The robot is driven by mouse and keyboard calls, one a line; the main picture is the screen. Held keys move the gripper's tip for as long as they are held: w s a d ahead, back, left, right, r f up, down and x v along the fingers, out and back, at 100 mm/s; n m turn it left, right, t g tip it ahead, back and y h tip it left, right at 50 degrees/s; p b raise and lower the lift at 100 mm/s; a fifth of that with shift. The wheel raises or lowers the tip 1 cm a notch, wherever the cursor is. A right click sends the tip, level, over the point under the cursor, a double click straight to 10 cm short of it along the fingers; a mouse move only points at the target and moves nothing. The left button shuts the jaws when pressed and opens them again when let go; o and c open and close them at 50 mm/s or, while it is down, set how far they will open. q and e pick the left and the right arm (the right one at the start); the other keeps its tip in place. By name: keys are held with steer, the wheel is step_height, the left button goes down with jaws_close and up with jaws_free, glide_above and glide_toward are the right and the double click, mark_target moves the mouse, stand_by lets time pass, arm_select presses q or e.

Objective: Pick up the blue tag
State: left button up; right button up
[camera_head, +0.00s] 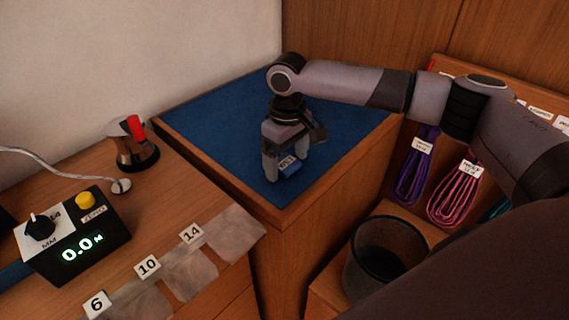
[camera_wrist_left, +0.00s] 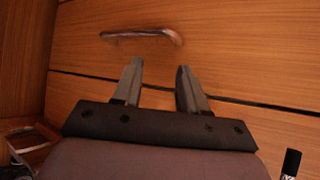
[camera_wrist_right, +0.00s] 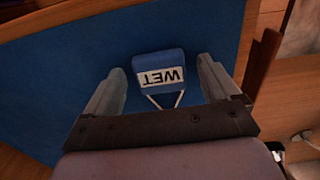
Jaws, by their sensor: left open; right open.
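The blue tag (camera_head: 289,165) lies on the blue mat (camera_head: 225,115) on top of the wooden cabinet. In the right wrist view the tag (camera_wrist_right: 160,71) shows a white label reading "WET" and a thin white loop. My right gripper (camera_head: 284,168) points down over it, open. Its fingers stand on either side of the tag, with a visible gap to each. I cannot tell their exact height above the mat. My left gripper (camera_wrist_left: 158,80) is open and empty, in front of a wooden drawer front with a handle (camera_wrist_left: 143,35). It is not in the head view.
A black box with a green display (camera_head: 78,245) and a metal device with a red part (camera_head: 134,145) stand on the left desk. Numbered bags (camera_head: 190,270) lie at its edge. A dark bin (camera_head: 382,260) and hanging coiled lines (camera_head: 457,193) are at right.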

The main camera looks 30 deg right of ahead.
steer(key=c, duration=1.1)
steer(key=shift+c, duration=0.2)
